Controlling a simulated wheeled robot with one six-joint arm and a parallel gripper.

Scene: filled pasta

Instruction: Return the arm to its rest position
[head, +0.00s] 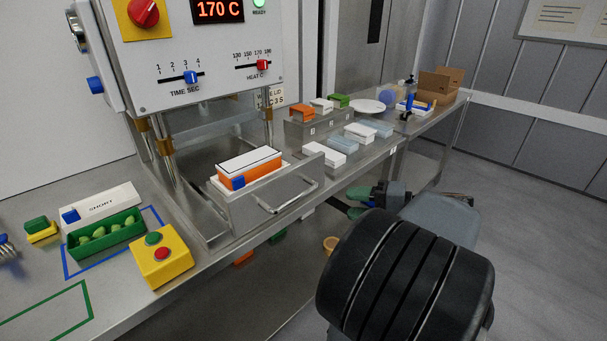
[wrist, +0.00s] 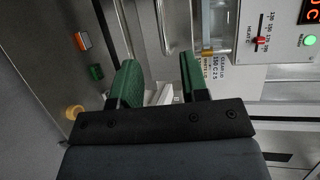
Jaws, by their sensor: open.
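My gripper (wrist: 160,76) shows in the wrist view with its two green fingers apart and nothing between them. In the head view my gripper (head: 362,201) is partly hidden behind my dark arm. It is in front of the steel bench (head: 408,151), to the right of the open drawer and apart from it.
The sealing machine (head: 225,75) reads 170 C. Its pulled-out drawer (head: 275,204) holds an orange and white box (head: 250,170). A green tray (head: 106,234) of pasta and a yellow button box (head: 161,257) stand at left. Open floor (head: 540,240) lies at right.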

